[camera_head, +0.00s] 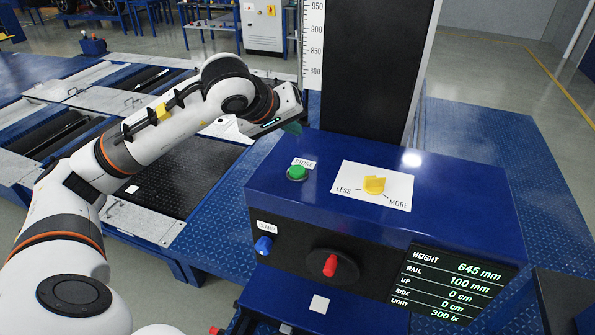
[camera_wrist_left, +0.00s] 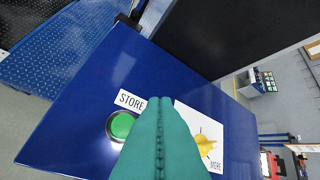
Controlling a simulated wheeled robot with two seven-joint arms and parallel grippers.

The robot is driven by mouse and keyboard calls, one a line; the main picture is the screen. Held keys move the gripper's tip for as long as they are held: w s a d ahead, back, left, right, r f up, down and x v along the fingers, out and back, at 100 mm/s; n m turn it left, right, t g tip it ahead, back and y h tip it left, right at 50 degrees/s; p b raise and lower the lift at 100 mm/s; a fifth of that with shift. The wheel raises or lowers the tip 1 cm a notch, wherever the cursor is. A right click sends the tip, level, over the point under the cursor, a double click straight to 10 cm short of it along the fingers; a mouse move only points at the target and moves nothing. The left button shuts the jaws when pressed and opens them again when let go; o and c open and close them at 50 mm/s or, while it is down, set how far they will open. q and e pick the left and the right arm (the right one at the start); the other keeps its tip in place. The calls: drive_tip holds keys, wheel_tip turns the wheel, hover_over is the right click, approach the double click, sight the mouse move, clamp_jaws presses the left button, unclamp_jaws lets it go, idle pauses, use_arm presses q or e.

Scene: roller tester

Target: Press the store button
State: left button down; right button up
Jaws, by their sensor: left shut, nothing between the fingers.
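The green store button (camera_head: 297,172) sits on the top of the blue control box (camera_head: 450,180), beside its white STORE label (camera_head: 305,163). In the left wrist view the store button (camera_wrist_left: 121,125) shows left of my fingers, with the label (camera_wrist_left: 130,100) above it. My left gripper (camera_head: 292,128) is above the box, behind and higher than the button in the head view. Its teal fingers (camera_wrist_left: 160,140) are shut together and empty. They look apart from the button, but the exact gap is hard to tell. My right gripper is not in view.
A yellow knob (camera_head: 374,184) on a LESS/MORE plate stands right of the button. A dark column (camera_head: 375,70) with a scale rises behind.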

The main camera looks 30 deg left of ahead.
sight(293, 172)
use_arm(q)
wheel_tip(293, 172, down, 6)
drive_tip(key=b, duration=0.4)
drive_tip(key=shift+f, duration=0.25)
drive_tip(key=shift+f+b, duration=0.45)
drive_tip(key=shift+b, duration=0.2)
drive_tip(key=shift+r, duration=0.1)
idle(0.9)
drive_tip(key=shift+f+b, duration=0.45)
drive_tip(key=shift+b, duration=0.1)
drive_tip(key=shift+f+b, duration=0.5)
idle(0.5)
drive_tip(key=shift+r, duration=0.1)
drive_tip(key=shift+r+p, duration=0.6)
drive_tip(key=shift+r, duration=0.25)
